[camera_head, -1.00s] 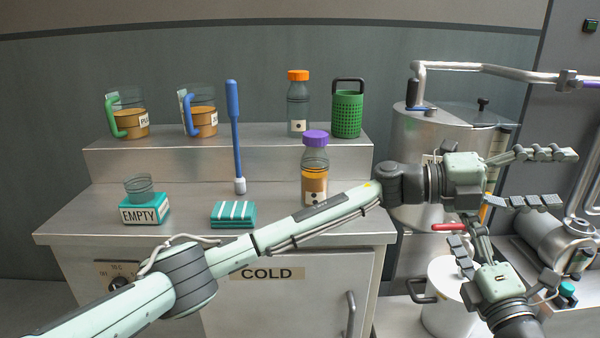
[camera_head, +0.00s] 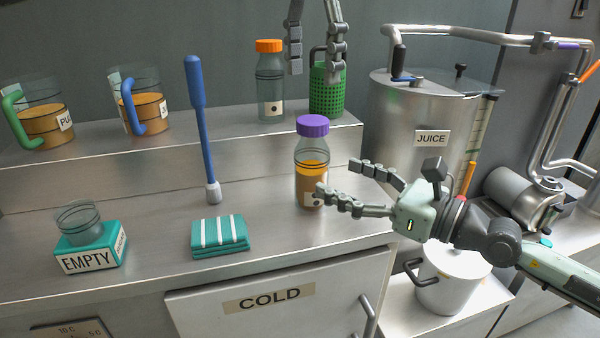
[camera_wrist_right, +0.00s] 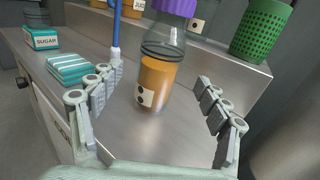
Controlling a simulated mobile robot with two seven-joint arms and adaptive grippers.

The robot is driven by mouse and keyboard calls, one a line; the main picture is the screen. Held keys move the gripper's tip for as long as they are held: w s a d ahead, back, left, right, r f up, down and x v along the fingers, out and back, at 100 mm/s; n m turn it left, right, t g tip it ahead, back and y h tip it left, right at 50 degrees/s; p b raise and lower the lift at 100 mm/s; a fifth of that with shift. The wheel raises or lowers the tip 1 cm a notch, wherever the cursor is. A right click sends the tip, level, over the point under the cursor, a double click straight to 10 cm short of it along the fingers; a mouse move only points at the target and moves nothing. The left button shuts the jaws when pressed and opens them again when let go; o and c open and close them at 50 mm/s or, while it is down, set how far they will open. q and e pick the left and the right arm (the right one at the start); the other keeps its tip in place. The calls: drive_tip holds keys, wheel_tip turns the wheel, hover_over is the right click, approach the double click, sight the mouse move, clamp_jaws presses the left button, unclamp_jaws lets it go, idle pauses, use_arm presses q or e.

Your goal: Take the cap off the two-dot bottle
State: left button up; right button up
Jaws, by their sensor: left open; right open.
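The two-dot bottle (camera_head: 311,178) stands upright on the counter's lower level, with orange juice inside and a purple cap (camera_head: 312,126) on top. In the right wrist view, the bottle (camera_wrist_right: 163,72) shows a label with two dots, and the purple cap (camera_wrist_right: 176,6) is cut by the top edge. My right gripper (camera_head: 338,177) is open at the bottle's right, low on its body; in its wrist view the spread fingers (camera_wrist_right: 154,78) flank the bottle without visible contact. My left gripper (camera_head: 316,64) is open and empty, fingers down, above and behind the bottle, near the green basket.
An orange-capped bottle (camera_head: 270,85) and a green basket (camera_head: 327,92) stand on the raised shelf, with two jugs of juice (camera_head: 45,122) at left. A blue stick (camera_head: 200,130), a striped cloth (camera_head: 219,235) and a teal box (camera_head: 91,250) are left of the bottle. A steel juice tank (camera_head: 410,110) stands right.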

sight(310, 165)
use_arm(q)
drive_tip(key=shift+s+d, duration=0.1)
use_arm(e)
drive_tip(key=x, duration=0.7)
drive_tip(key=shift+w+a, duration=0.15)
drive_tip(key=shift+a, duration=0.05)
clamp_jaws()
idle(0.4)
